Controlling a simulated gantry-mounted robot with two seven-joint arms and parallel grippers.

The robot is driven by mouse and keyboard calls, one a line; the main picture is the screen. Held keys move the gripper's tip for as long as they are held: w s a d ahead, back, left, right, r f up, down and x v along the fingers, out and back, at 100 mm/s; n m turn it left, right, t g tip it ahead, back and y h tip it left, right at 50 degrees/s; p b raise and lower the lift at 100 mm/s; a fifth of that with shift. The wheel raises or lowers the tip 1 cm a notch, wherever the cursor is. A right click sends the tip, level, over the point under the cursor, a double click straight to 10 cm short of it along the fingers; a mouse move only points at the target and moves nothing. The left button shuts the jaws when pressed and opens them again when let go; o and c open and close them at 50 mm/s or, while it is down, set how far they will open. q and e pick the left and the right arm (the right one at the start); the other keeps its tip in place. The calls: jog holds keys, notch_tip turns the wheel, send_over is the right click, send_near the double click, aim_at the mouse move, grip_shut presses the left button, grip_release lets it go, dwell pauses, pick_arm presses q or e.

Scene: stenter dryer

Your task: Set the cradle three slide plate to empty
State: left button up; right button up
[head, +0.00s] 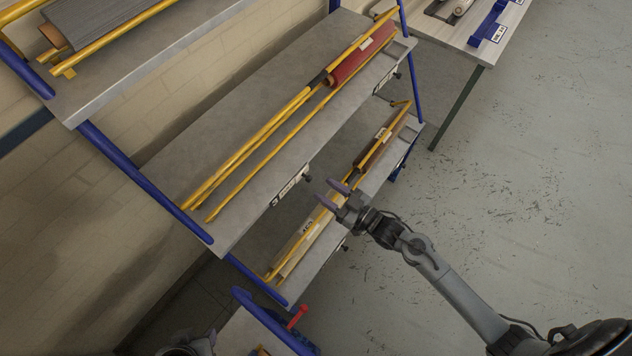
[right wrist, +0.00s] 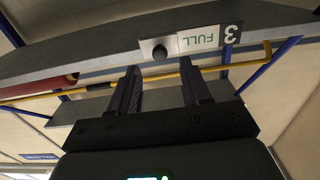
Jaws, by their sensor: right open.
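The cradle three slide plate (right wrist: 198,41) is on the front edge of the middle shelf. In the right wrist view it reads FULL beside a dark number 3 tile, and a round black knob (right wrist: 160,53) sits at its end. The plate also shows in the head view (head: 291,184), its knob at the right end. My right gripper (head: 330,193) is open and empty in front of that edge. In the right wrist view its fingers (right wrist: 160,70) point at the knob, one on each side, apparently short of it.
A red roll (head: 360,58) lies on yellow bars at the far end of the middle shelf (head: 235,130). The lower shelf holds wrapped rolls, one pale (head: 300,240). Blue posts (head: 140,180) frame the rack. The floor at right is clear.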

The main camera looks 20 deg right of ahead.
aim_at(306, 176)
jog(key=shift+x, duration=2.3)
jog(key=shift+c, duration=0.2)
grip_shut()
